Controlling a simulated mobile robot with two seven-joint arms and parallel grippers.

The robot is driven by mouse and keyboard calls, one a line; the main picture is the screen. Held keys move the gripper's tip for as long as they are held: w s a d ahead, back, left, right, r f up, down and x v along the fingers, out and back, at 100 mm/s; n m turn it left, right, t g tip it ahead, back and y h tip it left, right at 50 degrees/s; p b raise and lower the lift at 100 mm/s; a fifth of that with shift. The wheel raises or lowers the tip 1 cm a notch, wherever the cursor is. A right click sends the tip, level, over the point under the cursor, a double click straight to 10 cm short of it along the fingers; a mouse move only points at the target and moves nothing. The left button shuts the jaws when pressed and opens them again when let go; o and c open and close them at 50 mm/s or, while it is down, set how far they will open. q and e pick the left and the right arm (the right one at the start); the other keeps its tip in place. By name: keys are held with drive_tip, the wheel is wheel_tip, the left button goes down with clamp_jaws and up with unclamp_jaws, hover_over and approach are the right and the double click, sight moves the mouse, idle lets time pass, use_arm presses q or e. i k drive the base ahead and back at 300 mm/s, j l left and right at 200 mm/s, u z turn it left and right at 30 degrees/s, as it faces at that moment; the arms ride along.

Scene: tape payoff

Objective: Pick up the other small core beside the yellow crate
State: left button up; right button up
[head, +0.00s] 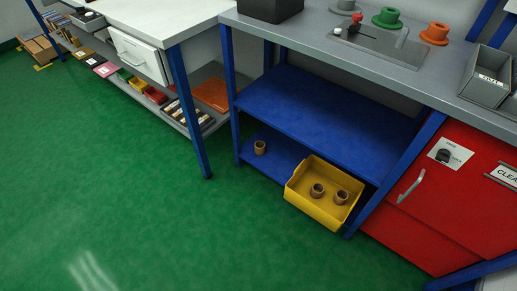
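A small brown core (260,147) stands on the blue lower shelf (275,160), to the left of the yellow crate and apart from it. The yellow crate (313,208) sits at the right front of that shelf. Two similar brown cores, one at left (317,190) and one at right (341,197), stand inside the crate. Neither of my grippers shows in the head view.
A blue upper shelf (330,125) lies above the lone core. A blue table leg (188,115) stands to the left, and a red cabinet (440,200) to the right. The green floor (150,210) in front is clear.

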sight(260, 145)
drive_tip(key=i+j, duration=0.85)
drive_tip(key=z, duration=1.2)
drive_tip(key=i+j, duration=0.35)
drive_tip(key=j, duration=0.15)
drive_tip(key=i+j, duration=0.4)
drive_tip(key=j, duration=0.1)
